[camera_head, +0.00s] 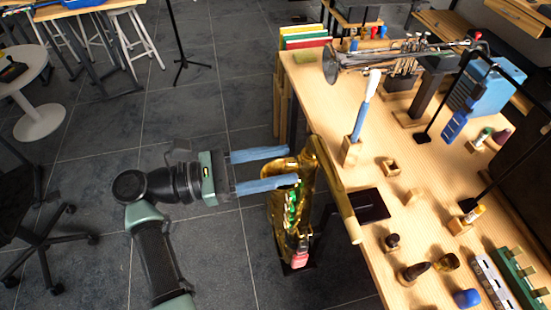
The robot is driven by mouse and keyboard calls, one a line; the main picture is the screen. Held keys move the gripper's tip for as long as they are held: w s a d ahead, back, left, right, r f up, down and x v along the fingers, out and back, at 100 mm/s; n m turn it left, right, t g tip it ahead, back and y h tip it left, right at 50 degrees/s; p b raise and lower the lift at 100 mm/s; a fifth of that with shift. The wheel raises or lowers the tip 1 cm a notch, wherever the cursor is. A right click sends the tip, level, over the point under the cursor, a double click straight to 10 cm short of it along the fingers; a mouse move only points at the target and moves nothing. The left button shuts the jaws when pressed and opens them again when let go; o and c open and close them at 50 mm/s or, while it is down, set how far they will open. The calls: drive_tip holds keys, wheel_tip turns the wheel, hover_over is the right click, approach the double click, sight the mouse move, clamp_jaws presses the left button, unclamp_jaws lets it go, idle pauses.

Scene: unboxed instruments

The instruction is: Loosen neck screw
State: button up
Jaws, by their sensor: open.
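A gold saxophone (278,211) stands at the near left edge of the wooden workbench (420,170), with green and red parts low on it. A long gold tube (337,190) runs beside it over the bench edge. The neck screw is too small to single out. My gripper (292,166) comes in from the left with its two blue fingers apart. The fingertips are at the upper part of the saxophone, and nothing shows held between them. I cannot tell whether they touch it.
A trumpet (400,61) lies across a stand at the back of the bench. A blue-handled brush (361,119) stands upright in a wooden block. Small wooden blocks, mouthpieces and a dark flat tray (371,204) occupy the bench. The floor left of the bench is open around my arm.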

clamp_jaws()
